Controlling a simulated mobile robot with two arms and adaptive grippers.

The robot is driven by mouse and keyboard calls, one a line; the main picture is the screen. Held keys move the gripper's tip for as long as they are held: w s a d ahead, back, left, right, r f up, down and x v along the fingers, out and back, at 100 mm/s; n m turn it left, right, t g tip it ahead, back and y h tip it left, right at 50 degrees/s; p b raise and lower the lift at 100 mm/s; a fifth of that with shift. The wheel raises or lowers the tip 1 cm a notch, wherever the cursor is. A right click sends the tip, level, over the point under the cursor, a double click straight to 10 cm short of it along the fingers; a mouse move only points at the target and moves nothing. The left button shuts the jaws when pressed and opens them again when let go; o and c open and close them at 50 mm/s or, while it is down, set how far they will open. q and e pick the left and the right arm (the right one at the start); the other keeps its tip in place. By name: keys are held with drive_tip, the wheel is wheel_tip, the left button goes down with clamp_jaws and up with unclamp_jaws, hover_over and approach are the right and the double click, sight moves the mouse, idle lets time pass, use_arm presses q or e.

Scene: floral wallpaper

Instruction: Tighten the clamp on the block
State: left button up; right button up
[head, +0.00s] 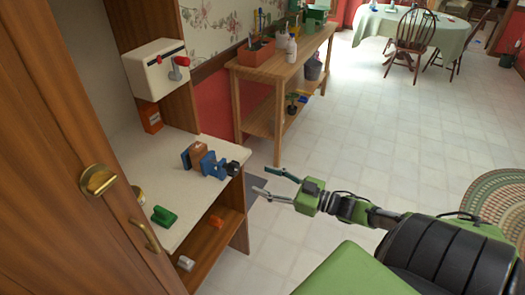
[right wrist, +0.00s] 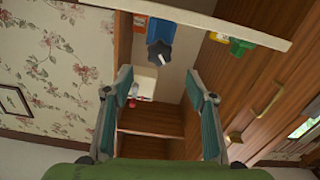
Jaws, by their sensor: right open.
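A blue clamp (head: 209,164) sits on the pale worktop of the cabinet, around a brown wooden block (head: 197,152). Its dark knob (head: 232,168) faces right, towards my right gripper. My right gripper (head: 260,180) is open and empty, in the air just off the worktop's right edge, apart from the knob. In the right wrist view the dark star-shaped knob (right wrist: 160,52) shows ahead of the two spread fingers, close to the middle. My left gripper is not in view.
A green object (head: 164,216) lies on the worktop (head: 180,147) near the front. A white box with a red handle (head: 156,68) hangs above. A lower shelf holds small items. The wooden cabinet door (head: 60,150) stands at left.

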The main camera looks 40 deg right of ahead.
sight(237, 170)
drive_tip(key=a+r+n+y+b, duration=0.3)
drive_tip(key=a+n+b, duration=0.15)
drive_tip(key=n, duration=1.15)
drive_tip(key=d+f+n+h+b, duration=0.3)
drive_tip(key=d+n, duration=0.2)
drive_tip(key=n, duration=0.6)
drive_tip(key=p+x, duration=0.2)
drive_tip(key=x, duration=0.9)
drive_tip(key=shift+w+a+p, duration=0.15)
drive_tip(key=shift+p, duration=0.15)
drive_tip(key=shift+w+a, duration=0.2)
drive_tip(key=shift+w, duration=0.25)
drive_tip(key=c, duration=1.1)
